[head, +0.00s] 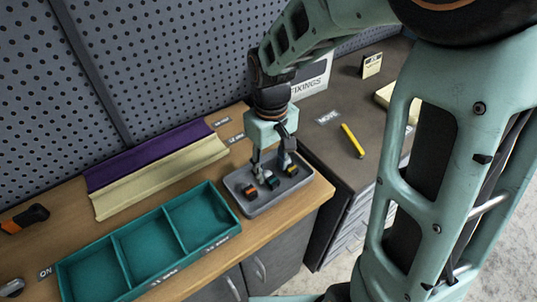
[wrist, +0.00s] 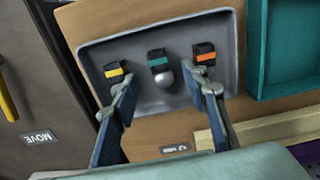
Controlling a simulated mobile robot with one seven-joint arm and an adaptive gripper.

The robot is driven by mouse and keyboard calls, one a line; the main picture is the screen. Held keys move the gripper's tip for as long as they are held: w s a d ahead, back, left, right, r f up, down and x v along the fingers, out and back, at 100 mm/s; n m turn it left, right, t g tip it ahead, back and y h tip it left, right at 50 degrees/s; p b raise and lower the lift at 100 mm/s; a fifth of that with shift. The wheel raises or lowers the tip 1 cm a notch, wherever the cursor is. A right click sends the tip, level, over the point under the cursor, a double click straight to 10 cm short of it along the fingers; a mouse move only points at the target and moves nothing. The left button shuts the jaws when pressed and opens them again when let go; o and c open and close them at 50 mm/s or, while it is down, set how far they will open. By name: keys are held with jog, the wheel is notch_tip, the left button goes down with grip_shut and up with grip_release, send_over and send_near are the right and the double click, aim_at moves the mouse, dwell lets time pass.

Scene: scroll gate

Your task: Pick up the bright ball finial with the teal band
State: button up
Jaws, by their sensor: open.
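Three dark finials stand in a row in a grey tray (head: 268,208), which also shows in the wrist view (wrist: 226,35). The middle one is the teal-banded finial (wrist: 157,60), with a bright silver ball at its end; it also shows in the head view (head: 272,182). The yellow-banded finial (wrist: 115,73) is on its left and the orange-banded finial (wrist: 204,57) on its right in the wrist view. My gripper (wrist: 168,92) is open and empty above the tray, its fingers on either side of the teal-banded finial's column. It also shows in the head view (head: 270,166).
A teal three-compartment tray (head: 115,250) stands empty beside the grey tray. Purple cloth (head: 150,155) and cream cloth (head: 160,176) lie behind it. A dark side surface holds a yellow marker (head: 352,140) and a FIXINGS sign (head: 312,82). A perforated wall rises behind the bench.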

aim_at(270, 176)
notch_tip(270, 176, down, 3)
jog(key=shift+a+f, duration=0.1)
jog(key=shift+f, duration=0.1)
jog(key=shift+w, duration=0.1)
grip_shut()
